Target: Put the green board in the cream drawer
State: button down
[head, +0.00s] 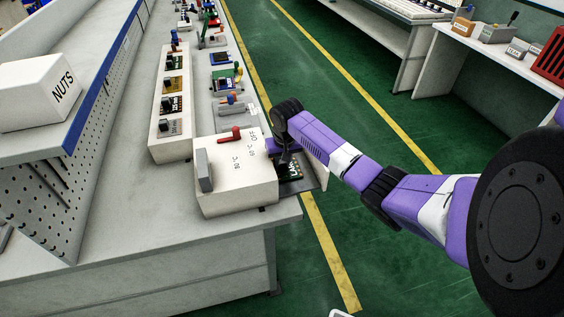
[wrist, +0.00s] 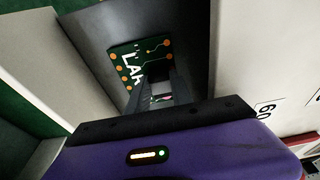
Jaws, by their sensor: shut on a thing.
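The cream drawer (head: 317,166) is pulled out from the right side of a cream box (head: 236,186) at the table's near end. Its dark inside floor also shows in the wrist view (wrist: 201,40). The green board (wrist: 126,64), with orange pads and partly hidden white letters, is within the drawer's outline; it also shows in the head view (head: 291,172). My gripper (wrist: 158,88) is shut on the board's near edge, pointing down into the drawer. The fingers cover part of the board. I cannot tell whether the board touches the drawer floor.
A red handle (head: 230,136) and a grey block (head: 204,170) are on the cream box. A cream tray (head: 157,146) with several boards stands behind it. More boards and small fixtures line the table's right edge. A NUTS box (head: 38,92) sits on the left shelf.

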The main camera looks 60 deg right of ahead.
jog(key=shift+f, duration=0.2)
jog(key=c, duration=1.1)
grip_release()
jog(key=shift+o, duration=0.2)
